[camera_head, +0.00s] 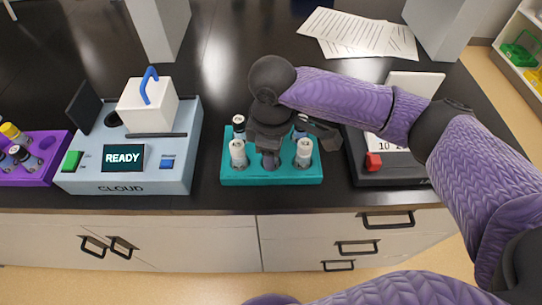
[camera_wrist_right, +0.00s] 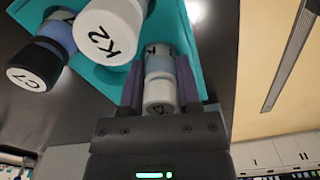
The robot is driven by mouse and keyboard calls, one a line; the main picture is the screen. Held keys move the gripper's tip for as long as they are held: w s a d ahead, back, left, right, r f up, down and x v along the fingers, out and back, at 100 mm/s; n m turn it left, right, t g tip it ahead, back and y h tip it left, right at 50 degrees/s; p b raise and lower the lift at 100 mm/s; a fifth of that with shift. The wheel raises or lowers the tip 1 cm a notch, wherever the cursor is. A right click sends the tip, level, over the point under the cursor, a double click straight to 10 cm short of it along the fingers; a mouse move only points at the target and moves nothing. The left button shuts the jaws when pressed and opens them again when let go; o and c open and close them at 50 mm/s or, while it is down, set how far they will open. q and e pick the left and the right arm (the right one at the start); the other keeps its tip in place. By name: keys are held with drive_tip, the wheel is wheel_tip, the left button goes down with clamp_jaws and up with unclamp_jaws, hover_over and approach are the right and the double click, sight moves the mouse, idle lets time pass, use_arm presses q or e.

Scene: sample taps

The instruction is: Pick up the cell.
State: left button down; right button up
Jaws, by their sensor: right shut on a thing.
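My right gripper (camera_head: 270,152) points down over the teal rack (camera_head: 270,178). In the right wrist view its two purple fingers (camera_wrist_right: 163,88) are shut on a small cell (camera_wrist_right: 159,82) with a white cap and a grey-blue band. My left gripper is out of view.
Left is a turbidity meter marked CLOUD (camera_head: 122,188) showing READY, then a purple rack (camera_head: 40,170). Right is a dark device with a red button (camera_head: 373,161). Papers (camera_head: 360,35) lie behind.

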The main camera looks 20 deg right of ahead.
wheel_tip(320, 180, up, 10)
drive_tip(key=p, duration=0.4)
drive_tip(key=shift+r, duration=0.1)
wheel_tip(320, 180, up, 5)
drive_tip(key=p, duration=0.6)
